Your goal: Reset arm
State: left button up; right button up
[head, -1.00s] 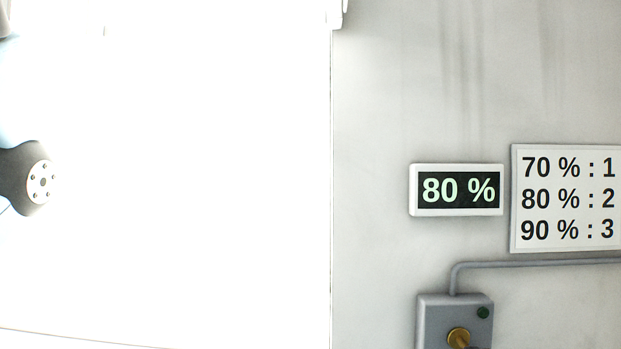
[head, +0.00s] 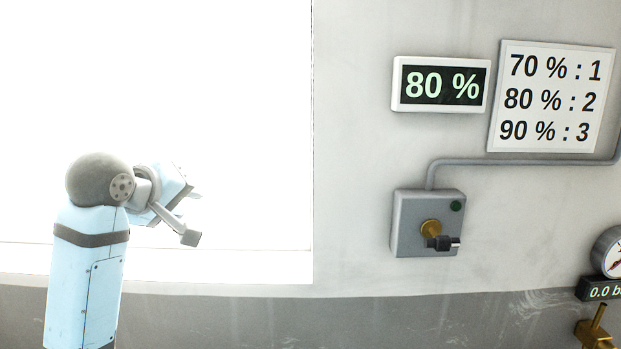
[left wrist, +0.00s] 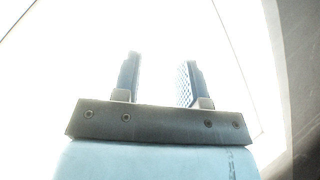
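My left arm is raised at the left of the head view, in front of a bright white area. Its gripper (head: 193,216) points to the right, clear of the wall. In the left wrist view the two fingers of this gripper (left wrist: 160,80) stand apart with nothing between them. My right gripper is in neither view.
On the wall at the right are a display (head: 440,85) reading 80 %, a sign (head: 552,97) pairing percentages with numbers, and a grey box (head: 408,224) with a brass and black knob (head: 437,236). A gauge (head: 610,252) and a brass valve (head: 594,332) show at the right edge.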

pick_arm(q)
jog(key=s+a+f+m+g+y, duration=0.1)
jog(key=s+f, duration=0.3)
jog(key=f, duration=0.5)
jog(key=s+f+m+g, duration=0.2)
jog(key=s+f, duration=0.3)
jog(key=f, duration=0.5)
jog(key=s+a+f+m+g+y, duration=0.1)
jog(key=s+f, duration=0.3)
jog(key=f, duration=0.5)
jog(key=s+a+f+m+g, duration=0.1)
jog(key=s+f+m, duration=0.1)
jog(key=s+f, duration=0.45)
jog(key=s+a+f+m+g+y, duration=0.1)
jog(key=s+f+g, duration=0.15)
jog(key=s, duration=0.65)
jog(key=s+a+f+m+g, duration=0.1)
jog(key=s+f+m, duration=0.1)
jog(key=s+f, duration=0.4)
jog(key=w+d+f+t+h+p, duration=0.3)
jog(key=w+d+f+t+p, duration=0.1)
jog(key=d+f+t, duration=0.3)
jog(key=shift+w+f+m+t+p, duration=0.2)
jog(key=shift+f+m+t+p, duration=0.05)
jog(key=shift+m+t+p, duration=0.15)
jog(key=shift+s, duration=0.15)
